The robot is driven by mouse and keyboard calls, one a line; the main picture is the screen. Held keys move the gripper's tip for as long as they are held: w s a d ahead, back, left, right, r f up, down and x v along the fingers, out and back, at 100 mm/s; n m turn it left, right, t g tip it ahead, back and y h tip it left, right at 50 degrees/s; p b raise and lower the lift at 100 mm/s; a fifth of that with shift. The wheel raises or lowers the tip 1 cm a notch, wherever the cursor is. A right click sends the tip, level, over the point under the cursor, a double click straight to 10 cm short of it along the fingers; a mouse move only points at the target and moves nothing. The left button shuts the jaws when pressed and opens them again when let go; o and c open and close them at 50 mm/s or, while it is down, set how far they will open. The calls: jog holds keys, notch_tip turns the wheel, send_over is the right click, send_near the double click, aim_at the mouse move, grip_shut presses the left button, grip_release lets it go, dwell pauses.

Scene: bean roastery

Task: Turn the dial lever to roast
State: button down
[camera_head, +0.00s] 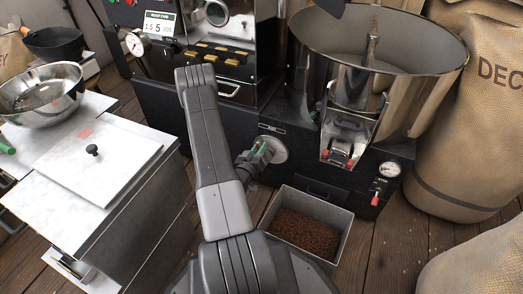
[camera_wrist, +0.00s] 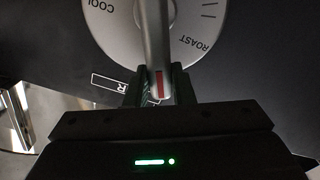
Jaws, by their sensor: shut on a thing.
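The round silver dial (camera_wrist: 188,22) fills the top of the wrist view, with COOL printed at its left and ROAST at its right. Its grey lever (camera_wrist: 153,45) points down in that view, with a red mark near its tip. The tip lies between the two words, not on ROAST. My gripper (camera_wrist: 159,88) is shut on the lever near the tip, one finger on each side. In the head view the dial (camera_head: 277,150) is on the dark machine front, and my gripper (camera_head: 258,156) is at its left side, partly hidden by my arm.
A bin of roasted beans (camera_head: 346,227) stands on the floor below the dial. The steel cooling drum (camera_head: 438,88) and a chute with a red-tipped latch (camera_head: 338,152) are to the right. A white-topped cabinet (camera_head: 60,199) is at the left. Sacks (camera_head: 440,135) stand at the right.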

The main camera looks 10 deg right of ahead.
jog(key=shift+w+a+f+n, duration=0.1)
jog(key=shift+f+n, duration=0.05)
jog(key=shift+n, duration=0.25)
jog(key=c, duration=1.2)
grip_release()
jog(key=shift+c, duration=0.2)
jog(key=v, duration=1.4)
jog(key=shift+b, duration=0.35)
jog(key=shift+w, duration=0.1)
jog(key=x, duration=1.3)
jog(key=shift+w+d+p, duration=0.3)
